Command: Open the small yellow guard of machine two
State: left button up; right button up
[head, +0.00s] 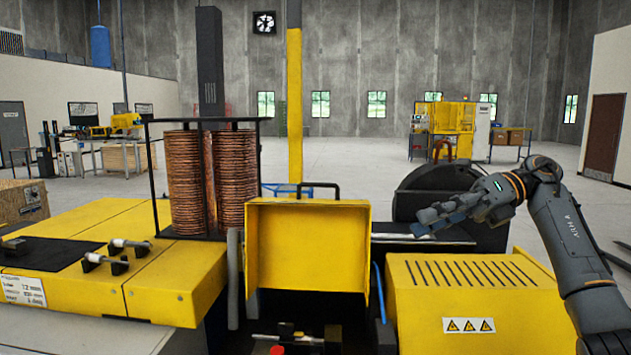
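The small yellow guard (307,247) stands upright in the middle of the head view, its hollow inner side facing me. A black handle (318,186) shows above its top edge. Below it is a dark opening with small machine parts (290,338), partly cut off by the frame edge. My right gripper (424,224) is to the right of the guard and apart from it, with its fingers pointing left. Whether its fingers are open or shut is unclear; I see nothing held in it. My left gripper is not in view.
A yellow vented cover (470,290) with warning labels stands at front right, below my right arm. Copper coils (185,183) stand behind a yellow machine bed (150,265) at left. A black machine housing (440,190) is behind my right gripper. Open floor lies farther back.

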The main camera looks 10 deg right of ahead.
aim_at(317, 245)
jog(key=i, duration=1.4)
